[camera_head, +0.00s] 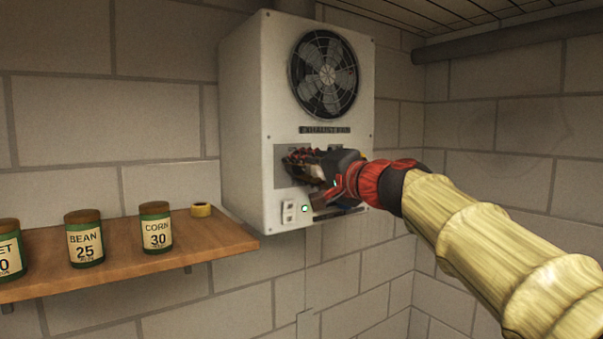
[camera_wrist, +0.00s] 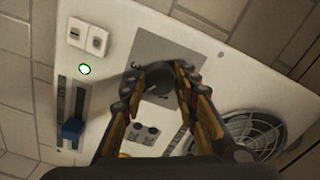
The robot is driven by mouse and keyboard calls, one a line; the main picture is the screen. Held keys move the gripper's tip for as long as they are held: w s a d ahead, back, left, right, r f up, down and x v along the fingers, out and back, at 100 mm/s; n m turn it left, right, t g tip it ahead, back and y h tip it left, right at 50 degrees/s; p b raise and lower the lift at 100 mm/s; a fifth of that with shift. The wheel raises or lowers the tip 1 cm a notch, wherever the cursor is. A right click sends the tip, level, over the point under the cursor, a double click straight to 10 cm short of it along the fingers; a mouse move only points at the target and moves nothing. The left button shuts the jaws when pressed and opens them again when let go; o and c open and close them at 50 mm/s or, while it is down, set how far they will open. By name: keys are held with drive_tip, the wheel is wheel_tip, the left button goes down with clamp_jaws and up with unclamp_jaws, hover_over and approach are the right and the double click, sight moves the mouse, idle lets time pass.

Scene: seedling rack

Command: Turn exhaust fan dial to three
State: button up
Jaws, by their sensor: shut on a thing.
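The exhaust fan unit (camera_head: 252,120) is a white box on the wall with a round fan grille and a dark label. Its dial (camera_wrist: 160,84) is a dark round knob on a grey panel (camera_wrist: 172,48), seen in the wrist view. My gripper (camera_head: 302,163) reaches the panel from the right and hides the dial in the head view. In the wrist view my gripper (camera_wrist: 158,78) has its fingers on both sides of the dial and is shut on it. Small marks show on the panel around the dial, but I cannot tell the dial's setting.
A green light (camera_wrist: 84,70), white switches (camera_wrist: 88,36) and a blue slider (camera_wrist: 72,129) sit beside the panel. The fan grille (camera_head: 324,74) is above it.

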drive_tip(key=m, duration=0.6)
drive_tip(key=shift+m+p, duration=0.3)
drive_tip(key=shift+p, duration=0.05)
drive_tip(key=m+p, duration=0.1)
drive_tip(key=m, duration=0.3)
drive_tip(key=shift+m, duration=0.3)
drive_tip(key=o, duration=1.2)
drive_tip(key=shift+c, duration=0.2)
drive_tip(key=v, duration=1.2)
